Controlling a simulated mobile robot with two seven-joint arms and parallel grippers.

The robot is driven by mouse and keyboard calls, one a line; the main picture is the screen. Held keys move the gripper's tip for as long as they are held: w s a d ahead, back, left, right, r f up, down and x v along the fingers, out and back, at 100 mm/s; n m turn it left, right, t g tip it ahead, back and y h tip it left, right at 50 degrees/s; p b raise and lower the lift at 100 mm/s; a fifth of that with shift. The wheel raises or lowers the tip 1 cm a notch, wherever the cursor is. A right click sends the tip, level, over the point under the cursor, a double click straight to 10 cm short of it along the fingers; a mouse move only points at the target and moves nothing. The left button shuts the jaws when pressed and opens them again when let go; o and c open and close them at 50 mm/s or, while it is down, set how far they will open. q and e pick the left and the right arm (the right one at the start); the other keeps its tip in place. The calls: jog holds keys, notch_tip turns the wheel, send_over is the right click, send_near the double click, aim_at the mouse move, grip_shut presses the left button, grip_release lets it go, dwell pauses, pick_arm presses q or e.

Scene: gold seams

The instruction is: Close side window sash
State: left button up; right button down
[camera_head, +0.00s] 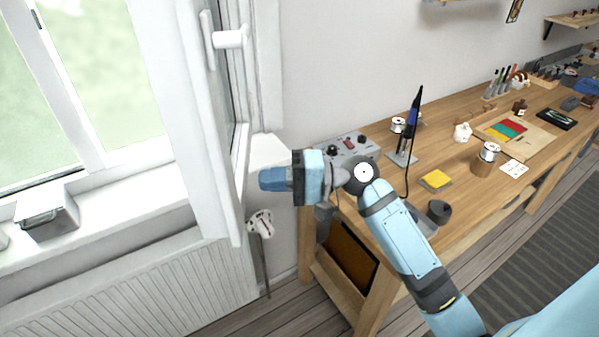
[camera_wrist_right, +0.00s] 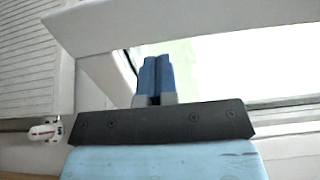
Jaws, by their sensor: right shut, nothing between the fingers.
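The side window sash (camera_head: 186,110) is white and stands swung open into the room, with its white handle (camera_head: 229,39) near the top. My right gripper (camera_head: 264,180) is just right of the sash's lower part in the head view. Its blue fingers are shut with nothing between them and point left toward the sash. In the right wrist view the shut fingers (camera_wrist_right: 153,78) show in front of the sash's white bottom rail (camera_wrist_right: 150,22) and its pale glass (camera_wrist_right: 240,70). I cannot tell whether they touch it. My left gripper is not in view.
A radiator (camera_head: 140,285) is below the sill. A metal box (camera_head: 46,212) sits on the sill. A white-and-red object (camera_head: 260,223) hangs below my gripper.

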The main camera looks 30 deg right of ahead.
aim_at(235, 181)
jog(key=x, duration=0.4)
jog(key=shift+p, duration=0.3)
